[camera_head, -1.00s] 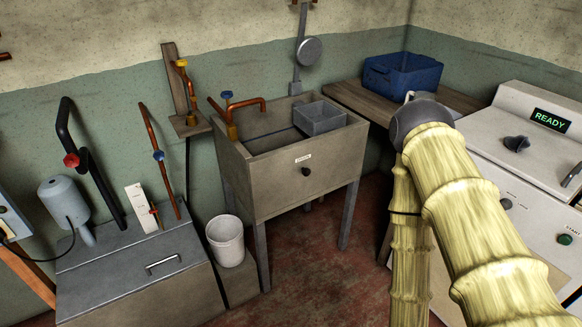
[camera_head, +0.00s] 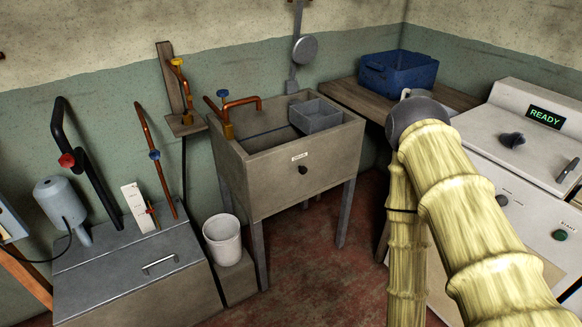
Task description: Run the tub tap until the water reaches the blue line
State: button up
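The tub (camera_head: 262,185) is a grey-brown stone basin on legs against the back wall, with a small label and a dark knob on its front. Its tap (camera_head: 242,103) is a copper pipe with a blue handle (camera_head: 223,94), and the spout reaches over the basin. No stream shows under the spout. A thin dark line (camera_head: 268,132) runs along the inner wall; I cannot tell if it is blue. The tub's floor and any water level are hidden. My bamboo-like arm stands at the right, apart from the tub; my gripper does not show.
A grey tray (camera_head: 317,117) sits in the tub's right end. A white bucket (camera_head: 222,240) stands at its left. A yellow-handled pipe (camera_head: 178,75) rises beside it. A blue crate (camera_head: 400,72) is on a wooden bench. A machine reading READY (camera_head: 515,150) stands right. Red floor before the tub is clear.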

aim_at(222, 93)
jog(key=k, duration=1.3)
jog(key=u, duration=0.65)
jog(key=i, duration=0.55)
jog(key=u, duration=0.8)
jog(key=i, duration=0.7)
jog(key=z, duration=0.45)
jog(key=i, duration=0.65)
jog(key=z, duration=0.6)
